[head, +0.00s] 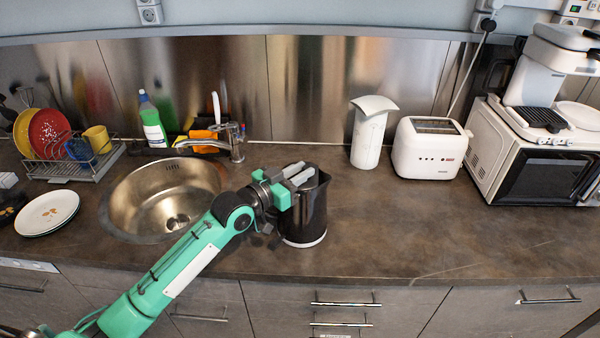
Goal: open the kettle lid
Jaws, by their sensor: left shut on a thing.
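A dark, shiny kettle (306,215) with a pale base ring stands upright on the brown counter, to the right of the sink. My left gripper (298,174) is at the kettle's top, its pale fingers over the left side of the rim. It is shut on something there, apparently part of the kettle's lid. The fingers and green gripper body hide much of the lid, so I cannot tell how far it is raised. My right gripper is not in view.
A round metal sink (165,195) with a tap (234,142) lies left of the kettle. A dish rack (70,165) and plates (47,212) are further left. A white dispenser (369,135), toaster (428,148) and microwave (535,165) stand at the back right. The counter right of the kettle is clear.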

